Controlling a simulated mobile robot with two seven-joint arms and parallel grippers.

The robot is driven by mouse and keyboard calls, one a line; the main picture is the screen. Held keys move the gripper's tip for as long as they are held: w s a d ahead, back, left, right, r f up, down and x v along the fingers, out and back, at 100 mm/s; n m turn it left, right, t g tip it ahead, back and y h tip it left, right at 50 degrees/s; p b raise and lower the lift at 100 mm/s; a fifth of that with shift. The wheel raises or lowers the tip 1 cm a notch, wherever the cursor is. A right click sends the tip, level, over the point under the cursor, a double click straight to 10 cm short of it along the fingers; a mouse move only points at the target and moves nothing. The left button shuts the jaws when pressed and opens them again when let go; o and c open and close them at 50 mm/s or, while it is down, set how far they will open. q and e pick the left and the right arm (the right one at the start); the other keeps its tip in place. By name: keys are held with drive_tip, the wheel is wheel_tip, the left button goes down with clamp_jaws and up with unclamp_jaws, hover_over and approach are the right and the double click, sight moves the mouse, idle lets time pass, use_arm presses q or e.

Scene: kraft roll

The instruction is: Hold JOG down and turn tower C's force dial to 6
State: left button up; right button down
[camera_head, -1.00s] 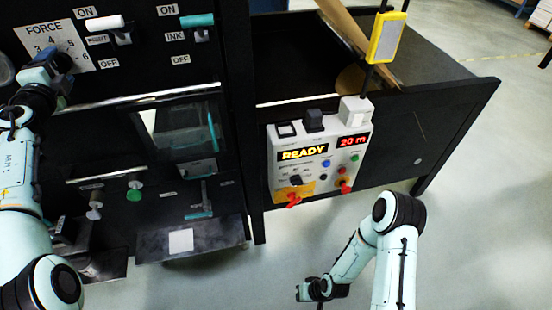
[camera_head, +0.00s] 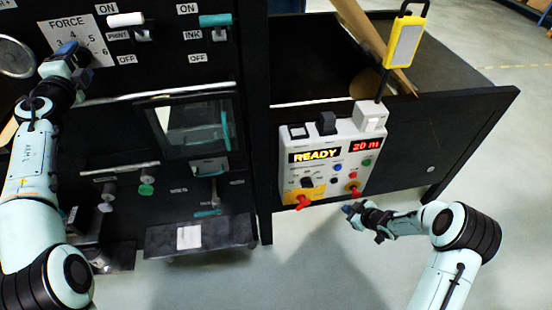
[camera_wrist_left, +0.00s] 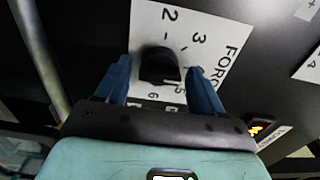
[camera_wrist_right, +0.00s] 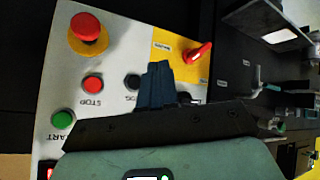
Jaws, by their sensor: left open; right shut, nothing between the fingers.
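The black force dial (camera_wrist_left: 158,66) sits on the white FORCE plate (camera_head: 88,38) at the upper left. My left gripper (camera_head: 68,50) is at that plate. In the left wrist view its blue fingers (camera_wrist_left: 160,78) are open, one on each side of the dial; contact and the dial's pointer are unclear. The dark JOG button (camera_wrist_right: 132,81) is on the pale control panel (camera_head: 318,140), beside the red STOP button (camera_wrist_right: 92,84). My right gripper (camera_head: 348,210) is shut and empty, below the panel's lower right in the head view. Its fingertips (camera_wrist_right: 157,68) appear beside JOG, apparently short of the panel.
A red emergency button (camera_wrist_right: 86,27) and a red rotary switch (camera_wrist_right: 202,52) project from the panel near my right fingers. The panel display (camera_head: 315,154) reads READY. Two ON/OFF levers, white (camera_head: 125,19) and teal (camera_head: 216,20), stand right of the FORCE plate.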

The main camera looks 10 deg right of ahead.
sight(334, 181)
drive_tip(key=w, duration=0.8)
drive_tip(key=shift+w, duration=0.4)
drive_tip(key=shift+w, duration=0.15)
idle(1.9)
drive_tip(key=shift+w+f, duration=0.1)
drive_tip(key=shift+w, duration=0.15)
